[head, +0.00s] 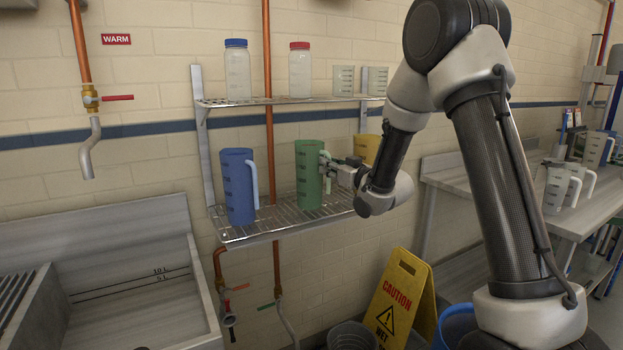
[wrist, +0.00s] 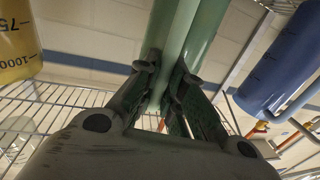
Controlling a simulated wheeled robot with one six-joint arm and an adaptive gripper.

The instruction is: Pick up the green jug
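The green jug (head: 309,174) stands upright on the lower wire shelf (head: 280,219), between the blue and yellow jugs. Its handle is on the right side, facing my gripper (head: 331,167). In the wrist view the green jug's handle (wrist: 179,45) runs between the two fingers of my gripper (wrist: 166,72). The fingers lie close against both sides of the handle and look shut on it. The jug's base looks level with the shelf; I see no clear gap under it.
The blue jug (head: 238,186) stands left of the green one. The yellow jug (head: 365,149) is partly behind my arm. Two lidded bottles (head: 237,72) (head: 300,72) stand on the upper shelf (head: 280,101). A caution sign (head: 402,300) stands below.

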